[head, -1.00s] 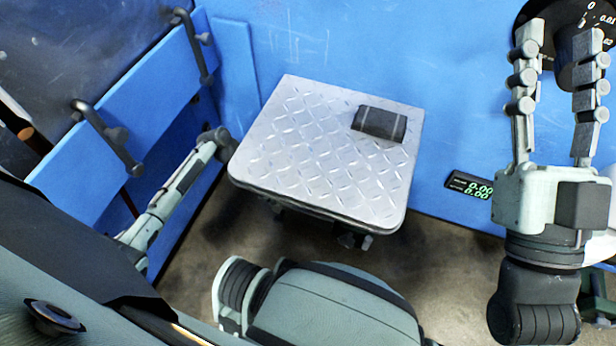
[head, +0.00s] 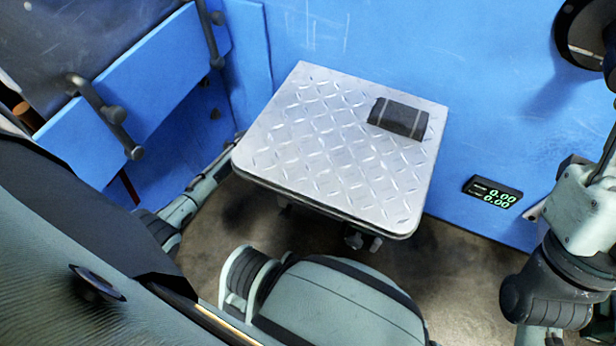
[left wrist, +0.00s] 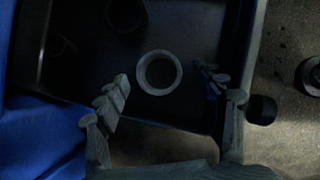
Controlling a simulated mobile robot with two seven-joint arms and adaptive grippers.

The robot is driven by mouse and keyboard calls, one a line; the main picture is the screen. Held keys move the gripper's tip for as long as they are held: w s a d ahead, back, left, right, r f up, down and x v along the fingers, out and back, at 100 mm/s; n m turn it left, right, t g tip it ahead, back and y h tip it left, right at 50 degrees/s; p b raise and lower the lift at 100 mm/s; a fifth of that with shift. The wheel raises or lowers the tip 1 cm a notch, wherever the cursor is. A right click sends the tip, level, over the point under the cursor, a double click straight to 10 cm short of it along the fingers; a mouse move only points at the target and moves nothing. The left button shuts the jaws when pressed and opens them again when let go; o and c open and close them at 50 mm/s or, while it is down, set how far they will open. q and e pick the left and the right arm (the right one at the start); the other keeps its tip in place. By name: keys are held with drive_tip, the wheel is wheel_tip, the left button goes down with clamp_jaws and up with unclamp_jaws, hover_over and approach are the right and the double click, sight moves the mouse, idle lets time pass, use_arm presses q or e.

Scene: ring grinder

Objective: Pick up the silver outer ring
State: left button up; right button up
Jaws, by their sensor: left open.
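In the left wrist view a pale grey ring (left wrist: 159,92), which looks like the silver outer ring, lies on a dark tray-like surface (left wrist: 190,112). My left gripper (left wrist: 166,80) is open, with one finger on each side of the ring in the picture. The fingertips look apart from the ring; their height above it is hard to tell. The ring and my left gripper's fingers do not show in the head view.
A metal tread-plate table (head: 320,150) stands against a blue wall (head: 480,60), with a dark block (head: 398,117) on it. A digital readout (head: 492,192) is on the wall. A dark round object (left wrist: 126,14) lies above the ring in the left wrist view.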

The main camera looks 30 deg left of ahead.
use_arm(q)
drive_tip(key=shift+c, duration=0.2)
drive_tip(key=c, duration=1.3)
drive_tip(key=shift+r, duration=0.1)
